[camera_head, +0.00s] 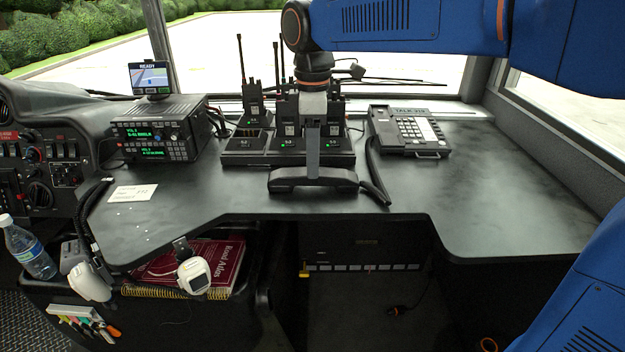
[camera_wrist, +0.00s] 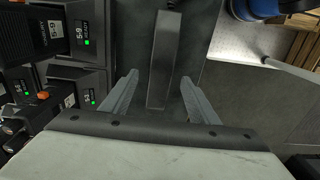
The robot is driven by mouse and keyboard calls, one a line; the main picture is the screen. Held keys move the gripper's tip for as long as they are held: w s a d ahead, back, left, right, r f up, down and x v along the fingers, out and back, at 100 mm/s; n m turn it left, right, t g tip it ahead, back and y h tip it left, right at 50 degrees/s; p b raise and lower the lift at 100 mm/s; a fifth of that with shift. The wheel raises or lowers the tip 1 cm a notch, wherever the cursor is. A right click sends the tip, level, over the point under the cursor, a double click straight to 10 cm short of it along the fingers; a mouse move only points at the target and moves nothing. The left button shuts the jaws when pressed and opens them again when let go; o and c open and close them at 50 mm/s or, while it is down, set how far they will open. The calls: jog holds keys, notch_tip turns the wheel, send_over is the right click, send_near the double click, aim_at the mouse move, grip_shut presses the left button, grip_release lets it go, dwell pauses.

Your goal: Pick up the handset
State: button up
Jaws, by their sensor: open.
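The black handset (camera_head: 290,180) lies crosswise on the dark desk, in front of the radio chargers. Its coiled cord (camera_head: 375,172) runs up toward the desk phone (camera_head: 408,130) on the right. My gripper (camera_head: 313,165) points down over the middle of the handset and hides part of it. In the wrist view the handset (camera_wrist: 164,60) is a long dark bar between my two open fingers (camera_wrist: 159,80), with a gap on each side. I cannot tell how far down the fingers reach beside it.
Handheld radios in chargers (camera_head: 250,140) stand close behind the handset. A radio unit (camera_head: 160,130) with a small screen (camera_head: 149,77) on top and a white note (camera_head: 133,193) are to the left. The desk's right side is clear. The desk's front edge is close to the handset.

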jog(key=shift+f, duration=2.4)
jog(key=shift+c, duration=0.3)
jog(key=c, duration=1.3)
jog(key=shift+r, duration=0.2)
